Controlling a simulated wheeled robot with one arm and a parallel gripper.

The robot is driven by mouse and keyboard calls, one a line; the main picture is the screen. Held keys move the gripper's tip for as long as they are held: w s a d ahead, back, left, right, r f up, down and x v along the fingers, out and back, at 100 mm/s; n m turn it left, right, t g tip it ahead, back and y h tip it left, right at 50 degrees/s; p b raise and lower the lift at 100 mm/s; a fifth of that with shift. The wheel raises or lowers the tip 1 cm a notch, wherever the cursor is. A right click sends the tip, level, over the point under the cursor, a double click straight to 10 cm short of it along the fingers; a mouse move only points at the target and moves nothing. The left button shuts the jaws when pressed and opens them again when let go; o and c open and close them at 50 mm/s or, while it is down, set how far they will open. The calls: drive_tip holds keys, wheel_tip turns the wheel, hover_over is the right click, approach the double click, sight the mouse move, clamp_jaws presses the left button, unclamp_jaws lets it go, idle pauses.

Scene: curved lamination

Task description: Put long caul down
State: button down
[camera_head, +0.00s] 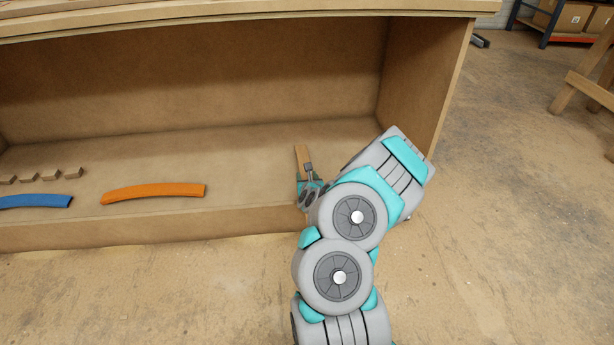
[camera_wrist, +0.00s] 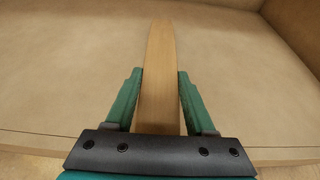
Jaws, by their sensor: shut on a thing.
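The long caul is a narrow light-wood strip (camera_wrist: 160,75) between the fingers of my gripper (camera_wrist: 160,98) in the wrist view. Its far end reaches forward over the shelf floor. In the head view the wooden strip (camera_head: 301,158) shows at the right part of the shelf, with my gripper (camera_head: 309,180) shut on its near end. My arm hides part of the gripper. I cannot tell whether the strip touches the shelf floor.
An orange curved strip (camera_head: 153,192) and a blue one (camera_head: 36,201) lie on the shelf floor to the left. Several small wooden blocks (camera_head: 50,174) sit behind the blue one. The shelf's right wall (camera_head: 425,75) stands close to my arm. Shelf floor between the orange strip and my gripper is clear.

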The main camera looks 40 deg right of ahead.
drive_tip(key=shift+f+b, duration=0.65)
drive_tip(key=shift+b, duration=0.35)
drive_tip(key=shift+c, duration=0.8)
unclamp_jaws()
drive_tip(key=p+v, duration=0.2)
drive_tip(key=v, duration=0.4)
drive_tip(key=shift+s+a+r, duration=0.1)
drive_tip(key=shift+s+r, duration=0.05)
drive_tip(key=shift+r, duration=0.05)
drive_tip(key=shift+s+a+r+p, duration=0.15)
drive_tip(key=shift+s+a+p, duration=0.25)
drive_tip(key=shift+s+p, duration=0.15)
